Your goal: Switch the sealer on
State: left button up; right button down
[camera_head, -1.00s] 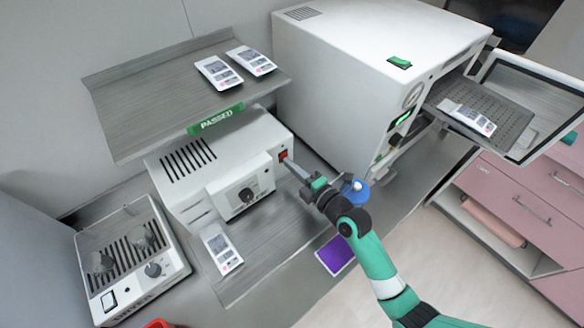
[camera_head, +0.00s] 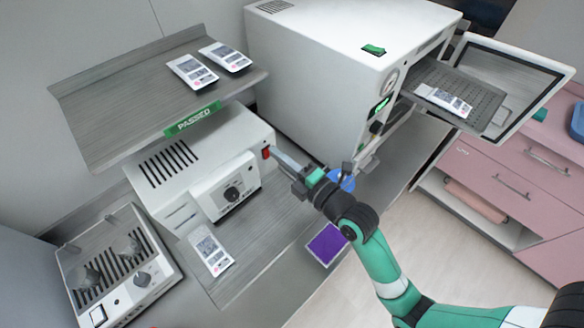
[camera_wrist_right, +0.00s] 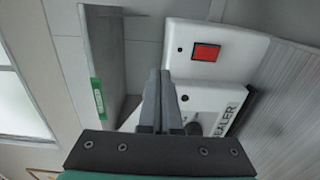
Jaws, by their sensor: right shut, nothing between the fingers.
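The sealer (camera_head: 160,160) is a white box with a black dial on its front, under the shelf marked PASSED. Its red switch (camera_head: 266,153) sits at the right end of the front; in the right wrist view the red switch (camera_wrist_right: 206,52) shows in a dark frame on the white face. My right gripper (camera_head: 274,152) is shut and empty, its fingertips close to the switch; the head view does not tell whether they touch. In the right wrist view the shut fingers (camera_wrist_right: 160,88) lie to the left of and below the switch. My left gripper is not in view.
A metal shelf (camera_head: 120,110) with two pouches overhangs the sealer. A pouch (camera_head: 210,250) lies in front of the sealer. A large white machine (camera_head: 330,70) with an open door stands to the right, a smaller device (camera_head: 120,275) to the left. A purple pad (camera_head: 327,243) lies near the counter's front.

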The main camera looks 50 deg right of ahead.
pick_arm(q)
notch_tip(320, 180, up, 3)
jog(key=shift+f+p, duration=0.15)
jog(key=shift+p, duration=0.8)
pick_arm(e)
jog(key=s+a+r, duration=0.4)
jog(key=s, duration=0.4)
jog(key=shift+a+r, duration=0.15)
jog(key=shift+a, duration=0.25)
pick_arm(q)
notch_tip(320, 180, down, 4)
jog(key=b, duration=0.4)
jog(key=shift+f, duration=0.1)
pick_arm(e)
jog(key=s+d+f, duration=0.1)
jog(key=d+f, duration=0.1)
jog(key=f, duration=0.3)
jog(key=s+d+f+g, duration=0.1)
jog(key=d+f, duration=0.2)
jog(key=f, duration=0.3)
jog(key=shift+d, duration=0.35)
